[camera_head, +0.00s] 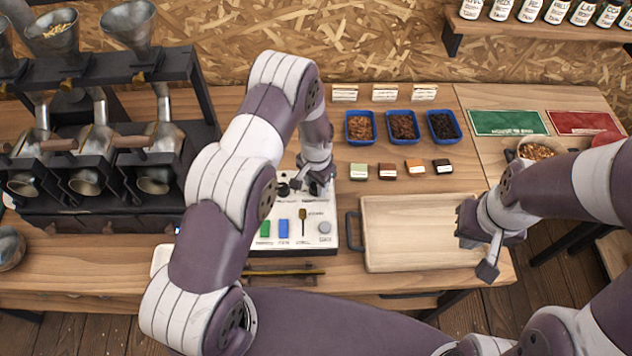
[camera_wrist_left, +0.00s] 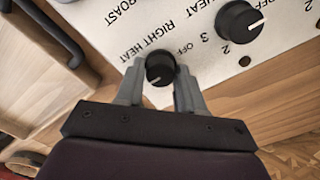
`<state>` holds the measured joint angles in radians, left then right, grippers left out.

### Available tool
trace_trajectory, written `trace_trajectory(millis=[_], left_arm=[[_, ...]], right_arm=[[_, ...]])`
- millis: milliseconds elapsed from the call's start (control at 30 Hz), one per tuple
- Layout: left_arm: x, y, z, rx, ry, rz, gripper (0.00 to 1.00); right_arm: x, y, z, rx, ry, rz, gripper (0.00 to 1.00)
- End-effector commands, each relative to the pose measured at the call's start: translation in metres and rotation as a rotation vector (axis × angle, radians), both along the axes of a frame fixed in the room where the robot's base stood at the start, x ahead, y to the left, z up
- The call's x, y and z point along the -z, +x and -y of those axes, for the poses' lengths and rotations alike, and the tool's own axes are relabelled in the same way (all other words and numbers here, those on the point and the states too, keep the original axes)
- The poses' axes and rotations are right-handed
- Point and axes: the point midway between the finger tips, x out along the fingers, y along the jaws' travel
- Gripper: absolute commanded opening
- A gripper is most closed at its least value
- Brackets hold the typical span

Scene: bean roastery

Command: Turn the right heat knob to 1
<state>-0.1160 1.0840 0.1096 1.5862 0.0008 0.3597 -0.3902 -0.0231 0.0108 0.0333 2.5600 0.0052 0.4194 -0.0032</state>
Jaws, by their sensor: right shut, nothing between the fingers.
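The right heat knob (camera_wrist_left: 160,68) is round and black with a white pointer mark, on a white control panel (camera_head: 295,262). In the left wrist view its pointer is toward the lower left, away from the printed OFF. My left gripper (camera_wrist_left: 160,80) has one grey finger on each side of this knob, very close to it; whether they press on it I cannot tell. In the head view my left gripper (camera_head: 317,187) is at the panel's back edge, and the arm hides part of the panel. My right gripper (camera_head: 487,268) is shut and empty over the wooden tray's right side.
A second black knob (camera_wrist_left: 240,20) is close beside. The panel has green (camera_head: 265,229) and blue (camera_head: 284,228) switches and a lever (camera_head: 303,218). The wooden tray (camera_head: 410,260) is right of it, blue bean trays (camera_head: 360,140) behind, the roaster (camera_head: 100,215) left.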

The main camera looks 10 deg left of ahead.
Motion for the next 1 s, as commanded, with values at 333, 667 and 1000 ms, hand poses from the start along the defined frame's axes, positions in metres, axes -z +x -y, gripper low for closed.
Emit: trace_trajectory(millis=[333,667,1000], left_arm=[[0.001,-0.001,-0.001,-0.085,0.000,-0.003,0.07],[0.002,-0.001,-0.001,-0.357,0.002,-0.004,0.07],[0.002,-0.001,-0.001,-0.680,0.002,-0.005,0.07]], right_arm=[[0.007,0.000,0.000,0.000,0.000,0.000,0.00],[0.023,0.000,0.000,0.000,0.000,0.000,0.00],[0.037,0.000,0.000,0.000,0.000,0.000,0.00]])
